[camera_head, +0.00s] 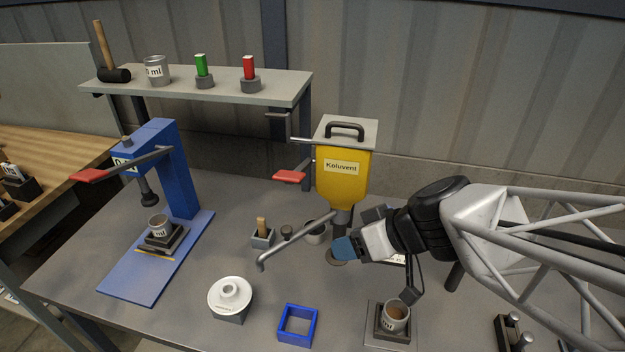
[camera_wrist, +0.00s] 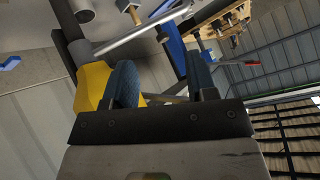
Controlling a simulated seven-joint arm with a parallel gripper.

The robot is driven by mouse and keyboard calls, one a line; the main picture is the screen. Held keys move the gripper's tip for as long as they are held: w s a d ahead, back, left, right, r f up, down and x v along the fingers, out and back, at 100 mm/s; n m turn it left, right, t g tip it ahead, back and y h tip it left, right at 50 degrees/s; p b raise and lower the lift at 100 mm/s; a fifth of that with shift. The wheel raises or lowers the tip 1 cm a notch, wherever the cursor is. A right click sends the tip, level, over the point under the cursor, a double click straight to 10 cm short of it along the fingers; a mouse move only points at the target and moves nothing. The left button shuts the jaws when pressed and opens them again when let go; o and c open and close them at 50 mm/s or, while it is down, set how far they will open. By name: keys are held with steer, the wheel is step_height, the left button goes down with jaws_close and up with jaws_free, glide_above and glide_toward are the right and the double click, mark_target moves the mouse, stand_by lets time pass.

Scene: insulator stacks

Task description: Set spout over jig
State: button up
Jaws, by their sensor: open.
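In the wrist view the pipe (camera_wrist: 140,31) crosses beyond my fingertips. My gripper (camera_head: 344,249) is open beside the hopper's outlet, at the spout's right end; the wrist view shows two parted blue fingers (camera_wrist: 161,80). I see no contact with the pipe. A dark square holder with a cup (camera_head: 396,316), probably the jig (camera_head: 378,335), stands at front right, away from the spout's end.
An empty blue square frame (camera_head: 298,325) lies at front centre. A blue press (camera_head: 172,170) stands left.

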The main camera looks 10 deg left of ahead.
mark_target(282, 229)
steer(key=w+a+f+n+y, duration=0.1)
steer(key=a, duration=0.2)
steer(key=w+a+f+n+t+y, duration=0.1)
steer(key=a, duration=0.1)
steer(key=w+a+f+n+y, duration=0.1)
steer(key=w+a+f, duration=0.1)
steer(key=a, duration=0.1)
steer(key=shift+w+a+n, duration=0.1)
steer(key=shift+a+n, duration=0.2)
steer(key=shift+w+a+f+t+y, duration=0.25)
steer(key=shift+a+t+y, duration=0.05)
steer(key=shift+a+t, duration=0.1)
steer(key=shift+a, duration=0.1)
steer(key=shift+x, duration=3.75)
steer(key=shift+w+f, duration=0.1)
jaws_close()
